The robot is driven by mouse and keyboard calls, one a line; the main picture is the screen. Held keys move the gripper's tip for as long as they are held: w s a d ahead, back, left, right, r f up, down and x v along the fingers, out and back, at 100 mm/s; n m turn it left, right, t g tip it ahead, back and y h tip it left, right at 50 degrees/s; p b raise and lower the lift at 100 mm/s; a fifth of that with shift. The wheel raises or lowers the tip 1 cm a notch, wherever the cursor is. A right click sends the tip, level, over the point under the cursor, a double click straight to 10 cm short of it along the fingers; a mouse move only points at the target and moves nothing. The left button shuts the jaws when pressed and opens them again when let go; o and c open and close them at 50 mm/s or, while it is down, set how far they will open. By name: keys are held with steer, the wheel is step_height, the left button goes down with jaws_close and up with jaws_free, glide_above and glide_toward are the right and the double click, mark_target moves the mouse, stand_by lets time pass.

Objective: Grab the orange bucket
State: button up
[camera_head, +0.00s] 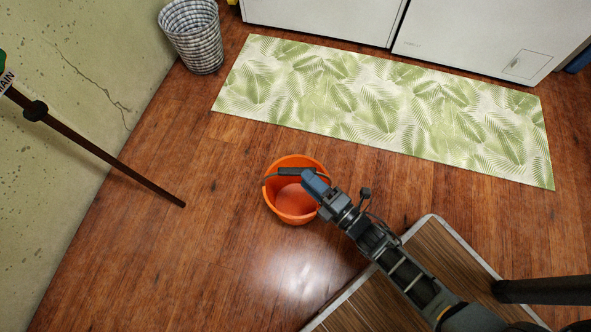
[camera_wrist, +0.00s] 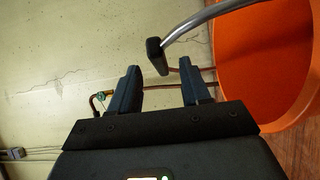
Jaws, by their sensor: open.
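The orange bucket (camera_head: 292,206) stands upright on the wood floor in the head view, its open top facing up. Its handle has a black grip (camera_head: 289,172) near the far side of the rim. My gripper (camera_head: 306,174) is over the right part of the bucket, close to the grip. In the wrist view my gripper (camera_wrist: 160,70) is open, with its two fingers apart. The handle's black grip (camera_wrist: 157,56) appears between and just beyond the fingertips; contact is not clear. The orange bucket (camera_wrist: 262,65) fills the right side there.
A checkered basket (camera_head: 192,38) stands by the wall at upper left. A leaf-patterned mat (camera_head: 380,105) lies before white appliances (camera_head: 325,16). A dark pole (camera_head: 110,158) slants at left. A wood-topped panel with a metal edge (camera_head: 350,304) is at lower right. Floor left of the bucket is clear.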

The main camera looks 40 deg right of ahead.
mark_target(297, 170)
steer(key=w, duration=0.3)
steer(key=w+b, duration=0.1)
steer(key=w, duration=0.1)
steer(key=shift+a, duration=0.3)
steer(key=shift+c, duration=0.3)
jaws_close()
